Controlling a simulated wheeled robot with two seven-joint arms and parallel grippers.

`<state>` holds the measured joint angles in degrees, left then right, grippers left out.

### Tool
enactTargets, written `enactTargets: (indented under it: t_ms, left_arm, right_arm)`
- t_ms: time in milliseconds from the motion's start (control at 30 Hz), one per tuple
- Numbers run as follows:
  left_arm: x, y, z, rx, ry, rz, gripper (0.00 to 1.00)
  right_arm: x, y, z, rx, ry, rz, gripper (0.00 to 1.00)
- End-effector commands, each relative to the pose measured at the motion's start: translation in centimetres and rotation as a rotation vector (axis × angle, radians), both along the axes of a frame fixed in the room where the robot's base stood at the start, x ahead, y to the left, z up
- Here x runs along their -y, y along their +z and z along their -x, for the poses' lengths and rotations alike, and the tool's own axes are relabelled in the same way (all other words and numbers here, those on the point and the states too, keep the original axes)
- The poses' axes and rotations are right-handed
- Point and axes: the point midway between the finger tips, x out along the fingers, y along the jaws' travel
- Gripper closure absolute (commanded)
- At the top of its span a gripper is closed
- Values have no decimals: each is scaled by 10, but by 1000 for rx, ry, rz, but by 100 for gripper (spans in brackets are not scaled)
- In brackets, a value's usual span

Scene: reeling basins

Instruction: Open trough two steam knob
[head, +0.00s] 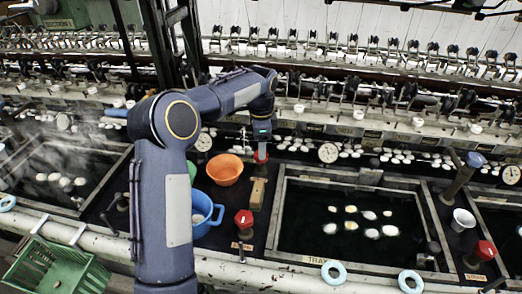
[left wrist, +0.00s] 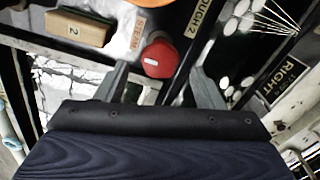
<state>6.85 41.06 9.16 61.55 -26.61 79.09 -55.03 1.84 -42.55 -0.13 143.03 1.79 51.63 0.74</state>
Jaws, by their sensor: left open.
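A round red knob (left wrist: 160,55) with a short white mark lies between and ahead of my fingertips in the left wrist view, with a tag reading STEAM beside it. A TROUGH 2 label (left wrist: 201,33) is on its other side. In the head view, the red knob (head: 261,157) shows just under my left gripper (head: 262,143), behind a wooden block (head: 257,194). The left gripper (left wrist: 160,76) is open and empty; its fingers flank the knob, and contact cannot be told. My right gripper is not in view.
An orange bowl (head: 225,169) and a blue bucket (head: 204,212) stand left of the block. Another red knob (head: 243,218) stands in front. A dark-water trough (head: 281,218) with cocoons lies right. A dial gauge (head: 328,152) and reeling machinery are behind.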

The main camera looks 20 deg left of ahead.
Motion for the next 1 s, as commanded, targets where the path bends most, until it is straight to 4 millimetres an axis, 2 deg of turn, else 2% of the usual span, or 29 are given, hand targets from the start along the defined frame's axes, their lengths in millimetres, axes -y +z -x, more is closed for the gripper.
enactTargets:
  t_ms: [100, 200, 533, 867, 1000]
  left_arm:
    - [0, -17, 0, -2, 0, 0, 38]
    - [0, -25, 0, -1, 1, 0, 38]
    - [0, -29, 0, 0, 1, 1, 38]
    - [0, -29, 0, 0, 1, 1, 81]
    - [0, -28, 0, 0, 5, 1, 82]
  right_arm:
    - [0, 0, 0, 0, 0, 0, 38]
    - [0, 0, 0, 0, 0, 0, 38]
    - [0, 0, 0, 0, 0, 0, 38]
    - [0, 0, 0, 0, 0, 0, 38]
    - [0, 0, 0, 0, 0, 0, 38]
